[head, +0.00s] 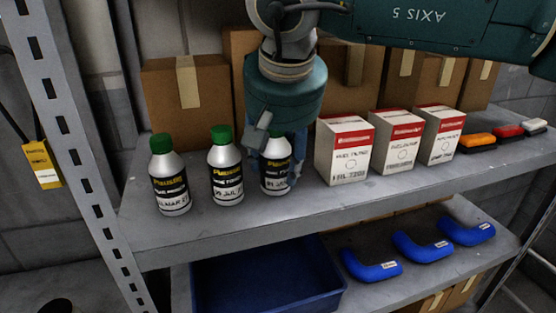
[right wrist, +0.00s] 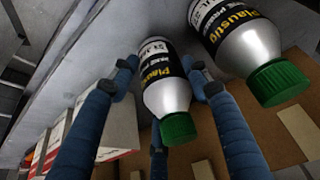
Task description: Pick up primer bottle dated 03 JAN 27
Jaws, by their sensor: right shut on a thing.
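Three primer bottles with green caps and black-and-white labels with yellow lettering stand in a row on the upper shelf (head: 300,208). They are the left bottle (head: 168,178), the middle bottle (head: 226,168) and the right bottle (head: 275,178). My right gripper (head: 278,168) reaches down over the right bottle and is shut on it, hiding its cap and upper part in the head view. In the right wrist view this bottle (right wrist: 165,92) is between the blue fingers, with the middle bottle (right wrist: 245,45) beside it. The printed dates are too small to read surely. My left gripper is not in view.
Red-and-white boxes (head: 344,155) stand just right of the held bottle, with small orange, red and grey items (head: 477,142) beyond. Brown cartons (head: 170,100) line the back. Below are a blue bin (head: 265,275) and blue elbow hoses (head: 372,268). A metal upright (head: 75,135) is at left.

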